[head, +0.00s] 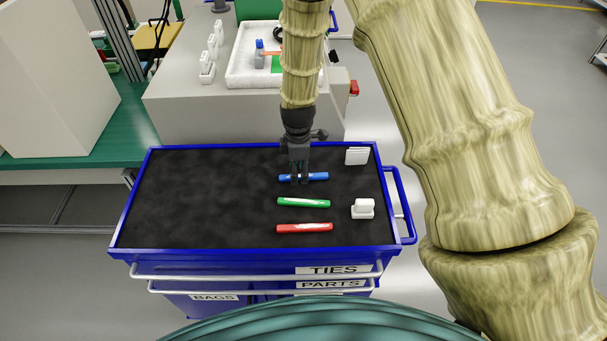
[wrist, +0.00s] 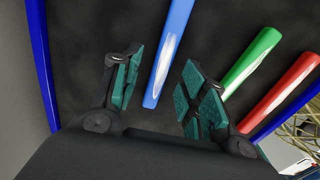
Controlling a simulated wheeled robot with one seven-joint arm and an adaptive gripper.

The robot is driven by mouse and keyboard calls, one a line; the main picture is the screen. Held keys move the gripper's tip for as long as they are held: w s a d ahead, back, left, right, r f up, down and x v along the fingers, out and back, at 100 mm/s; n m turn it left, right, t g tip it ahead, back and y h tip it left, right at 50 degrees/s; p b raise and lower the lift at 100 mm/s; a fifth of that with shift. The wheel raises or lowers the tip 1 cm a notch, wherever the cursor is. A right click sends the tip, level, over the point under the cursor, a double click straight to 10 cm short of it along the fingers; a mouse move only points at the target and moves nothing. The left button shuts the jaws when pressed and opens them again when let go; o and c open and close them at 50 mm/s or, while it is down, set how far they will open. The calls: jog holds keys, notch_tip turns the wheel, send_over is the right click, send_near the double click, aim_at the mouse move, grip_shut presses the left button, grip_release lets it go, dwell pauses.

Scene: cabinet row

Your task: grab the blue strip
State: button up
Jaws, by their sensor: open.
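The blue strip (head: 318,176) lies on the black top of the blue cart, behind the green strip (head: 304,202) and the red strip (head: 304,228). My gripper (head: 299,178) points down over the blue strip, near its middle in the head view, and hides part of it. In the wrist view the blue strip (wrist: 168,60) runs into the gap between the two teal-padded fingers of my gripper (wrist: 160,90). The fingers are open, with a visible gap on each side of the strip. The exact height above the cart top is hard to tell.
The green strip (wrist: 252,60) and red strip (wrist: 283,90) lie beside the right finger in the wrist view. A white plate-like piece (head: 357,156) and a white block (head: 363,208) stand at the cart's right. The cart top's left half (head: 200,195) is clear.

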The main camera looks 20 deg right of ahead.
jog(key=shift+d+f, duration=0.1)
jog(key=shift+f, duration=0.6)
jog(key=c, duration=0.8)
jog(key=shift+c, duration=0.2)
jog(key=shift+r, duration=0.15)
